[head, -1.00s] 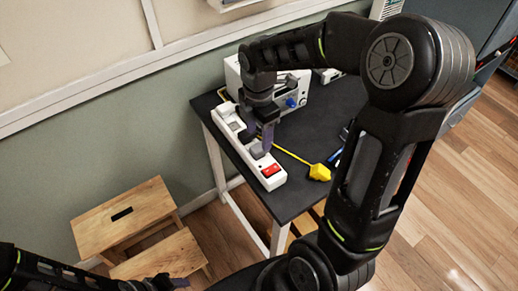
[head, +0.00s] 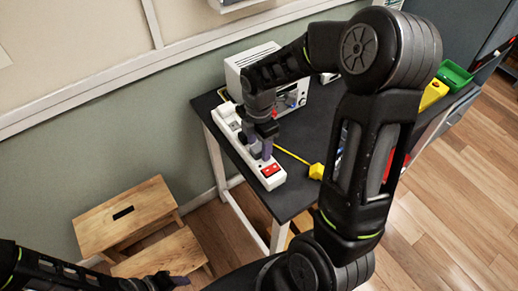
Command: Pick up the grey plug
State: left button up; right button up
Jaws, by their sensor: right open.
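A white power strip (head: 274,183) with a red switch (head: 271,170) lies along the left edge of the dark table. The grey plug (head: 254,150) sits on the strip, a little behind the switch, and is mostly hidden by my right gripper. My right gripper (head: 262,155) points down over the plug with its jaws open; its fingertips are close around or beside the plug, and I cannot tell whether they touch it. My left gripper (head: 176,281) is low at the bottom left, away from the table; its jaws are too unclear to judge.
A yellow plug (head: 316,171) with a yellow cord lies on the table (head: 285,203) to the right of the strip. A white boxy device (head: 250,59) stands at the back. Yellow (head: 432,95) and green (head: 455,74) bins are at the right. A wooden step stool (head: 125,215) stands left of the table.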

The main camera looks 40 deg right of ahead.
dwell(0.3)
grip_shut()
dwell(0.5)
